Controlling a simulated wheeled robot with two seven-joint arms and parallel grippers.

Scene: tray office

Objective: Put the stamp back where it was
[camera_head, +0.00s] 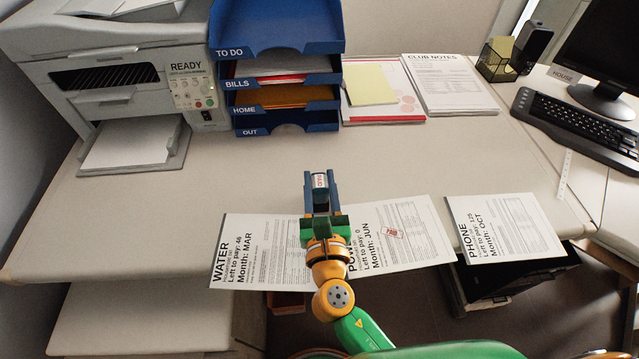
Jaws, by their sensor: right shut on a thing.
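The stamp (320,181) is small, with a white and red label and dark parts. It sits between the fingers of my right gripper (320,195), which is shut on it above the desk, just beyond the top edges of the bills. Whether the stamp touches the desk I cannot tell. The arm covers part of the power bill (395,235), which bears a red stamp mark. The water bill (262,255) lies to its left, and the phone bill (500,228) lies apart at the right. My left gripper is not in view.
A printer (130,75) and a blue tray stack (290,50) stand at the back left. Papers with a yellow note (368,85) and club notes (450,85) lie right of the trays. A pen holder (495,60) and keyboard (580,125) are further right. The desk's left middle is clear.

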